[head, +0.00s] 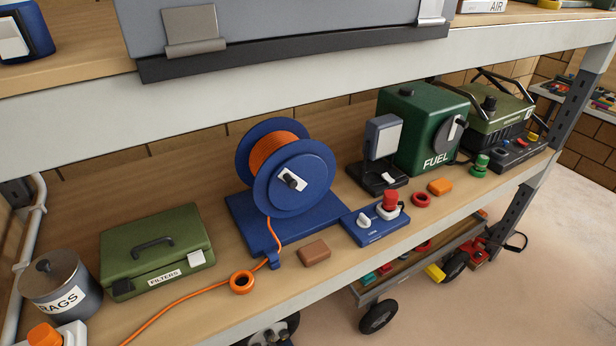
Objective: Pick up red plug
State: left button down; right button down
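A red plug-like piece (390,199) stands upright on a pale round seat at the right end of a blue panel box (367,229). The box lies near the front of the wooden shelf. A white knob (363,220) sits on the same box, left of the red piece. Neither of my grippers shows in the head view, and nothing is seen holding the red piece.
A blue reel (300,186) with orange cord stands left, a brown block (314,252) in front. Behind are a grey-faced device (384,138) and green FUEL can (420,138). The upper shelf edge (300,95) overhangs. A wheeled cart (385,282) stands below.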

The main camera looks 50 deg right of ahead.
aim_at(390, 200)
jog(key=z, duration=2.25)
jog(key=i+l+u, duration=0.1)
jog(key=u, duration=0.3)
jog(key=i+l+u, duration=0.1)
jog(key=l+u, duration=0.15)
jog(key=u, duration=0.15)
jog(key=l+u, duration=0.2)
jog(key=u, duration=0.2)
jog(key=i+l, duration=0.05)
